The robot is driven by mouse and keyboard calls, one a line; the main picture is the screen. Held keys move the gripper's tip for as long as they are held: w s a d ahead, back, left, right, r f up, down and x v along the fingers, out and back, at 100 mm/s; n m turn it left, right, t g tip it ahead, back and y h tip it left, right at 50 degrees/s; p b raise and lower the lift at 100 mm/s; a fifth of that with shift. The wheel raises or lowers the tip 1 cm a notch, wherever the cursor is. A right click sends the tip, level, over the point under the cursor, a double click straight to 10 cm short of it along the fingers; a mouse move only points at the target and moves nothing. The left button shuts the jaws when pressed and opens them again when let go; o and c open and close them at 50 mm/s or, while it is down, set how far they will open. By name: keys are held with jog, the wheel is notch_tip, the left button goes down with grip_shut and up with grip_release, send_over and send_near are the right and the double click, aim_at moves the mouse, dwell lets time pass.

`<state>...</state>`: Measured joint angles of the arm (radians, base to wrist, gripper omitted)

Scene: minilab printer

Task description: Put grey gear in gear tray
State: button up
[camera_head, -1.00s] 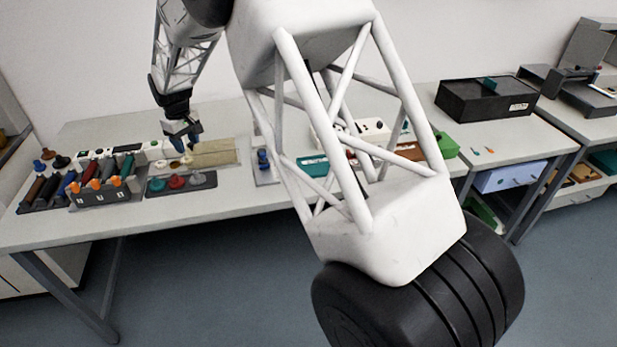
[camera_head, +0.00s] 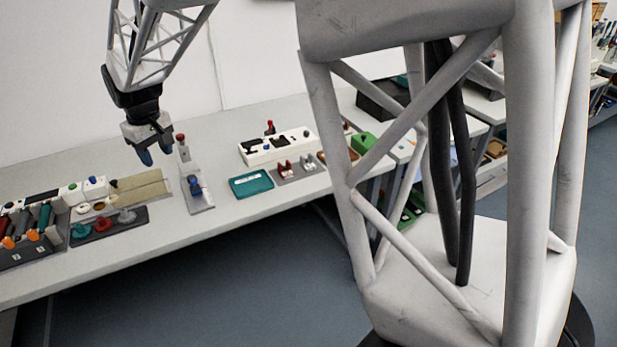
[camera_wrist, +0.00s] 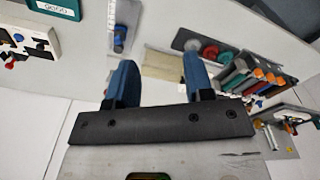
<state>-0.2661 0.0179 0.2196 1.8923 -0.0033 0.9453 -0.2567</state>
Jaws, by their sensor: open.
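The grey gear (camera_head: 127,215) sits at the right end of a dark holder (camera_head: 104,236), beside a red and a teal gear. It also shows in the wrist view (camera_wrist: 191,45). A shallow teal tray (camera_head: 240,190) with a pale label lies farther right on the bench; it shows at the top left of the wrist view (camera_wrist: 62,9). My gripper (camera_head: 156,152) is open and empty, fingers pointing down, above the back of the bench. Its two blue fingers (camera_wrist: 157,75) stand apart in the wrist view.
A grey stand with a blue part (camera_head: 195,188) is close to the right of my gripper. A beige block (camera_head: 138,187) lies behind the gears. A rack with orange-tipped parts (camera_head: 28,245) stands at left. A white box (camera_head: 275,147) is behind the teal tray. Bare bench lies in front.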

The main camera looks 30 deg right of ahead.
jog(key=s+d+r+m+t, duration=0.1)
jog(key=s+d+r+m, duration=0.15)
jog(key=s+d, duration=0.5)
jog(key=s+d+r+m, duration=0.1)
jog(key=s+d+r, duration=0.35)
jog(key=s, duration=0.65)
jog(key=s+d+f+m, duration=0.1)
jog(key=s+d+f, duration=0.1)
jog(key=s, duration=0.7)
jog(key=s+d+f+m, duration=0.1)
jog(key=s+d, duration=0.3)
jog(key=s, duration=0.6)
jog(key=shift+s+d+f+m+t, duration=0.25)
jog(key=shift+d+f+m+t, duration=0.15)
jog(key=shift+f, duration=0.25)
